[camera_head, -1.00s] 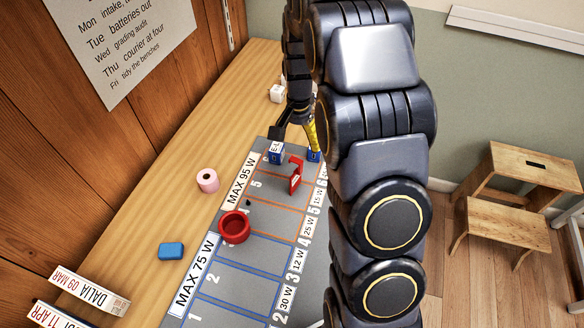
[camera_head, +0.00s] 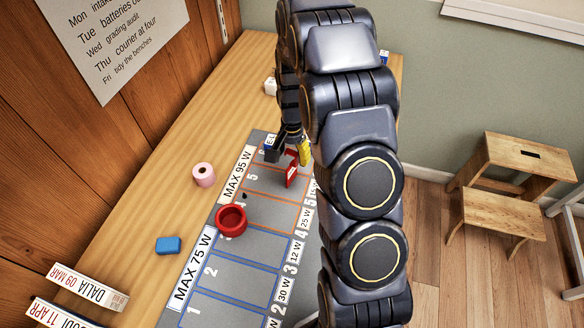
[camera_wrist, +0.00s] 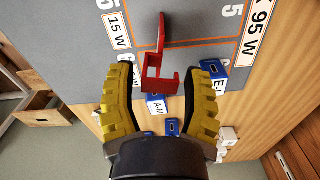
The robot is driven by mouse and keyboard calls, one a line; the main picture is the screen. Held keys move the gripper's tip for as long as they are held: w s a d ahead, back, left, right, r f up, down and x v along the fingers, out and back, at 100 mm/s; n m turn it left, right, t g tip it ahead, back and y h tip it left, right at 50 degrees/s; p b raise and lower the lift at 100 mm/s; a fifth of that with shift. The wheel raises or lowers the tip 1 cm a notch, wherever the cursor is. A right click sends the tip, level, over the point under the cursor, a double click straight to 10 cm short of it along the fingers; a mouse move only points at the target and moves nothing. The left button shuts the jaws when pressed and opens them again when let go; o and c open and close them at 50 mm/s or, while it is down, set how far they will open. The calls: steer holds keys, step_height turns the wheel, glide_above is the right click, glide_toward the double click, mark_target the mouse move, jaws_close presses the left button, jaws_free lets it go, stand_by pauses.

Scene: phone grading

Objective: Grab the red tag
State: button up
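A red angular piece (camera_head: 291,176), which I take to be the red tag, stands on the grey mat (camera_head: 243,252) near its far end. In the wrist view, the red piece (camera_wrist: 160,72) has a long arm and a squared, open frame. My gripper (camera_head: 288,153) is open above it with yellow-padded fingers. In the wrist view, the frame end lies between the fingertips of my gripper (camera_wrist: 166,75), with a gap on both sides. Whether the fingertips are level with it is hard to tell.
Blue blocks labelled E-L (camera_wrist: 215,76) and A-M (camera_wrist: 155,104) stand close to the fingers. A round red dish (camera_head: 231,219) is on the mat. A pink roll (camera_head: 204,174), a blue block (camera_head: 168,245) and a white cube (camera_head: 270,86) are on the wooden bench (camera_head: 140,220).

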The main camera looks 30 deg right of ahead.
steer(key=c, duration=0.4)
steer(key=shift+r, duration=0.1)
